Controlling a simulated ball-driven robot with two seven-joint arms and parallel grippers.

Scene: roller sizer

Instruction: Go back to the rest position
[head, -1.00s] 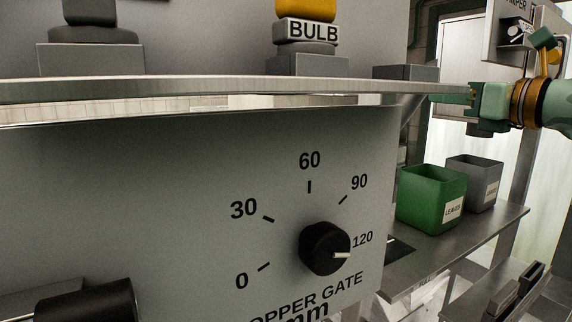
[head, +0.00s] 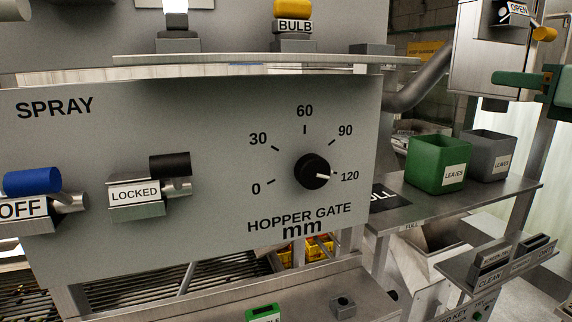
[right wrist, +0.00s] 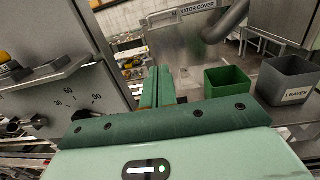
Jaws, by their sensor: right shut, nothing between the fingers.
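My right gripper (head: 522,80) is at the upper right of the head view, its green fingers pointing left, apart from the panel. In the right wrist view its two green fingers (right wrist: 158,86) lie together with nothing between them. The hopper gate knob (head: 312,171) is black, and its white mark points at 120 on the grey panel (head: 230,215). My left gripper is in neither view.
A shelf (head: 480,198) at the right holds a green bin (head: 425,166) and a grey bin (head: 488,150), both labelled LEAVES. A narrow metal ledge (head: 330,60) juts out above the panel. Blue (head: 32,181) and black (head: 170,165) levers stick out at the left.

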